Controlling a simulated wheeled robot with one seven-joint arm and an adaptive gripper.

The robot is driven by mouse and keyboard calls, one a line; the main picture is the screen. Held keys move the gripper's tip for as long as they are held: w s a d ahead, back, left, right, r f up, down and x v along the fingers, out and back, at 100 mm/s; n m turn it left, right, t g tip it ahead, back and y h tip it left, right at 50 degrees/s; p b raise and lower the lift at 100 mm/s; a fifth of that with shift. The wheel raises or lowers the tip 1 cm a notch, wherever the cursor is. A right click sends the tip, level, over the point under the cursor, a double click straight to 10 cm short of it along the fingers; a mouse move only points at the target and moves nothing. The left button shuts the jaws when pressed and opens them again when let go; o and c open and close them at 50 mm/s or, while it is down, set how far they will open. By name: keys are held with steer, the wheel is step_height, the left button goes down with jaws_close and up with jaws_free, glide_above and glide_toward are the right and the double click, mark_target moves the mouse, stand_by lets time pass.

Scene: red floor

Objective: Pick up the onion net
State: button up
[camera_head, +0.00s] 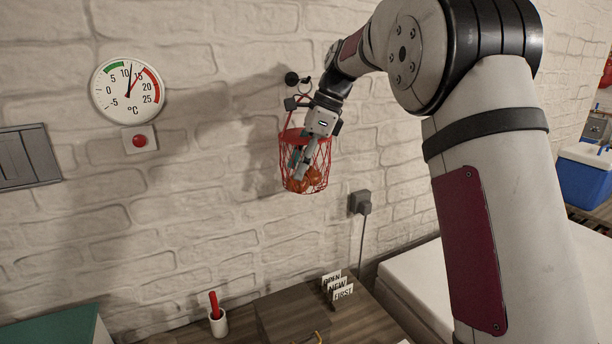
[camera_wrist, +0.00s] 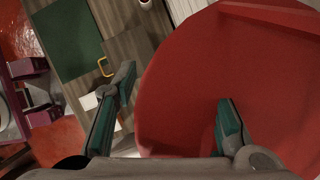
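The onion net (camera_head: 322,172) is a red mesh bag with orange-brown onions (camera_head: 302,184) in its bottom. It hangs by a strap below a dark knob on the white brick wall. My gripper (camera_head: 300,163) points down at the net and overlaps it in the head view; whether the fingers are inside the mesh or in front is unclear. In the wrist view my gripper (camera_wrist: 175,95) is open, its green-padded fingers well apart. A large red round surface (camera_wrist: 185,60), apparently the net's top, lies under the right finger; the left finger is beside its edge.
The wall is close behind the net. A dial thermometer (camera_head: 128,90) and red button (camera_head: 139,141) are on it to the left. A socket with a plug (camera_head: 360,202) is at lower right. Below are a wooden counter, a white cup (camera_head: 218,323) and small signs (camera_head: 338,286).

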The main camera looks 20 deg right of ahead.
jaws_close()
steer(key=shift+r, duration=0.15)
stand_by(0.4)
